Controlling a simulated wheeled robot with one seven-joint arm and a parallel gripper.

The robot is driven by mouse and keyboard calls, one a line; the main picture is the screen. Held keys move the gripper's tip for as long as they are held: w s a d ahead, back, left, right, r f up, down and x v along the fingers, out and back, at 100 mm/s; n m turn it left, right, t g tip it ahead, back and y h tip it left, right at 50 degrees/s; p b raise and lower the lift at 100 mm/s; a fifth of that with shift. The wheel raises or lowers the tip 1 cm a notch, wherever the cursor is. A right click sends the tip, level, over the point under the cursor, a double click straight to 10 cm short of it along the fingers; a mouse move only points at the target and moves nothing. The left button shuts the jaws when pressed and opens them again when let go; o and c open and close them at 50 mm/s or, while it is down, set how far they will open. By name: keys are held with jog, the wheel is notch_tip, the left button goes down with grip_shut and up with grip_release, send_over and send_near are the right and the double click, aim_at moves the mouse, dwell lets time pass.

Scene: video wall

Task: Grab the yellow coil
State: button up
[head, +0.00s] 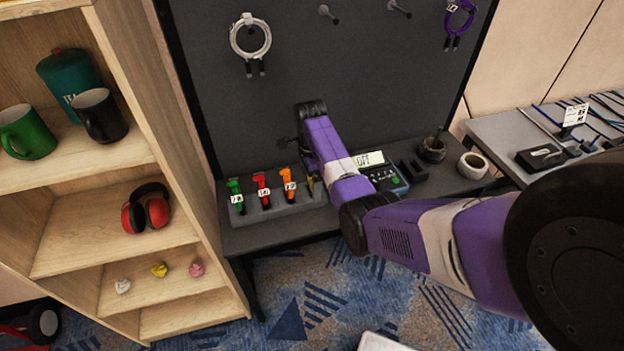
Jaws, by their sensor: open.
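I cannot make out a yellow coil in the head view. A white coil (250,38) hangs on the dark upright board at the upper left, with its two dark plug ends pointing down. A purple coil (459,17) hangs at the board's upper right. My purple arm reaches in from the lower right and up to the board, and it covers part of the board and bench. My gripper is hidden behind the arm, so its jaws do not show. A small yellow patch beside the arm is too covered to identify.
A bench (270,233) below the board bears a block with green, red and orange tools (264,196), a meter (370,160) and small pots (472,165). Two bare pegs (325,11) stick out above. A wooden shelf (150,100) stands left, a cable-strewn table (490,127) right.

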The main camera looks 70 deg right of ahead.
jog(key=c, duration=1.2)
jog(key=shift+c, duration=0.4)
jog(key=shift+r, duration=0.15)
